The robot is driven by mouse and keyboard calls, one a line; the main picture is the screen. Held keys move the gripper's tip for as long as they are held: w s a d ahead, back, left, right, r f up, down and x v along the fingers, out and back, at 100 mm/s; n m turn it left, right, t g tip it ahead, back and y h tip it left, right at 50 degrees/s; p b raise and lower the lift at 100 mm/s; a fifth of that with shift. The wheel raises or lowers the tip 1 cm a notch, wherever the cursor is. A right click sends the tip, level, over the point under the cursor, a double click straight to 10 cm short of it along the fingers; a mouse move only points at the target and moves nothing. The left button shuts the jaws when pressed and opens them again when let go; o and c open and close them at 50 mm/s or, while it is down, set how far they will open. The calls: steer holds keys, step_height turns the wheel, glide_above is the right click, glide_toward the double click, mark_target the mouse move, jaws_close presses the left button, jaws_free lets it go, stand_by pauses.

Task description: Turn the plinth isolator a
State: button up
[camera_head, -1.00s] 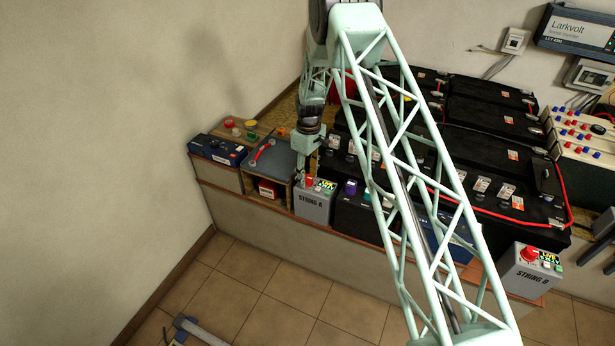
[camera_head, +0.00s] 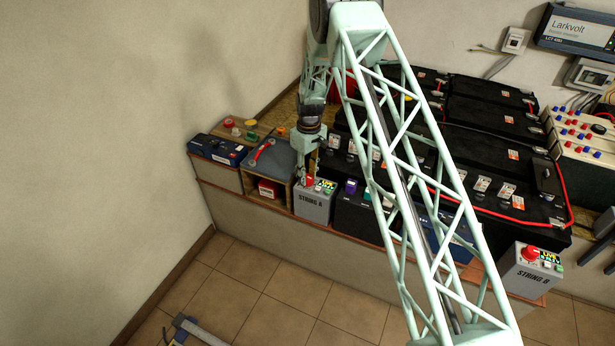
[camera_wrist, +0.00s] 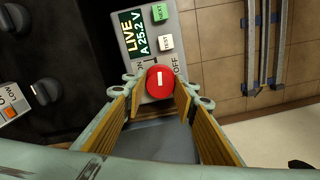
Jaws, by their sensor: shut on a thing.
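The plinth isolator A is a grey box labelled STRING A (camera_head: 313,203) at the front edge of the bench. Its red round knob (camera_wrist: 160,82) has a white bar that stands about upright in the wrist view. ON and OFF are printed on either side of the knob. A display (camera_wrist: 131,32) reads LIVE A 25.2 V, beside a green button and a white TEST button. My gripper (camera_wrist: 158,88) is shut on the red knob, with one finger on each side. In the head view my gripper (camera_head: 305,178) comes down onto the box's top and hides much of the knob.
A second grey box labelled STRING B (camera_head: 532,278) stands at the far right with its own red knob. Black batteries (camera_head: 480,145) fill the bench behind. A blue box (camera_head: 217,150) and a red-handled grey lid (camera_head: 268,157) lie left. The tiled floor (camera_head: 290,290) in front is mostly clear.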

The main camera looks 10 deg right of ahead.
steer(key=m+b, duration=0.1)
steer(key=m, duration=0.9)
steer(key=shift+m+t+b, duration=0.3)
steer(key=shift+m+b, duration=0.05)
steer(key=shift+m, duration=2.75)
steer(key=o, duration=0.8)
steer(key=shift+o, duration=0.2)
steer(key=shift+r, duration=0.1)
